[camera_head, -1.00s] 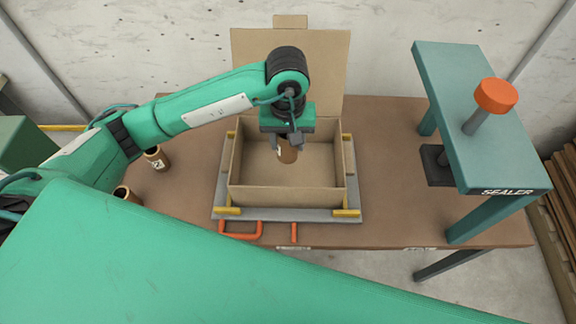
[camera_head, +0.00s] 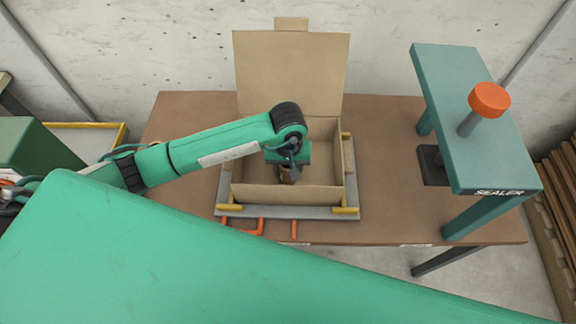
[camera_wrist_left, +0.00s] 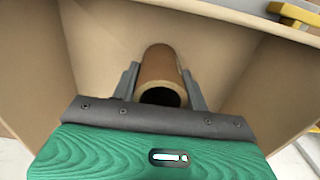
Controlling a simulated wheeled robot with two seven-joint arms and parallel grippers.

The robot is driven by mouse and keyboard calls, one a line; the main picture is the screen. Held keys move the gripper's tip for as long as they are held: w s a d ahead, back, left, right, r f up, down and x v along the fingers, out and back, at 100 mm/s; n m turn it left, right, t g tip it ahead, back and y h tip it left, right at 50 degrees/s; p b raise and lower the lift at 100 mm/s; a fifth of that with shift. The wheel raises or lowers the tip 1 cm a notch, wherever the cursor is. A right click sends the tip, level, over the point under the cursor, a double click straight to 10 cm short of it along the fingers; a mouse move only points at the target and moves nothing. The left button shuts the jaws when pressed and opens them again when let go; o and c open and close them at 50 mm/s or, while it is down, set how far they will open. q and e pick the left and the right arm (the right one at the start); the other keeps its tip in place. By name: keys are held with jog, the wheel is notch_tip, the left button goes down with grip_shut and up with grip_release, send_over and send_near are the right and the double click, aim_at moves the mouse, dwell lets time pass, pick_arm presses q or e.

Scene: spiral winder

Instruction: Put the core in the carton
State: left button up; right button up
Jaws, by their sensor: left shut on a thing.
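The open carton (camera_head: 250,193) stands on a grey tray at the middle of the table, its lid flap (camera_head: 291,75) raised at the back. My left gripper (camera_head: 288,174) reaches down inside the carton walls. It is shut on the brown cardboard core (camera_head: 286,181), a hollow tube. In the left wrist view the core (camera_wrist_left: 161,66) sits between the two fingers (camera_wrist_left: 160,88), with its open end toward the camera and the carton's inner walls (camera_wrist_left: 95,40) around it. I cannot tell whether the core touches the carton floor. My right gripper is not in view.
The grey tray (camera_head: 280,211) has yellow corner brackets and orange handles (camera_head: 246,227) at the front. A teal sealer (camera_head: 480,120) with an orange knob stands at the right. The table is clear between carton and sealer. A green panel covers the foreground.

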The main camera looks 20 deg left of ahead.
pick_arm(q)
jog(key=shift+f, duration=0.15)
jog(key=o, duration=1)
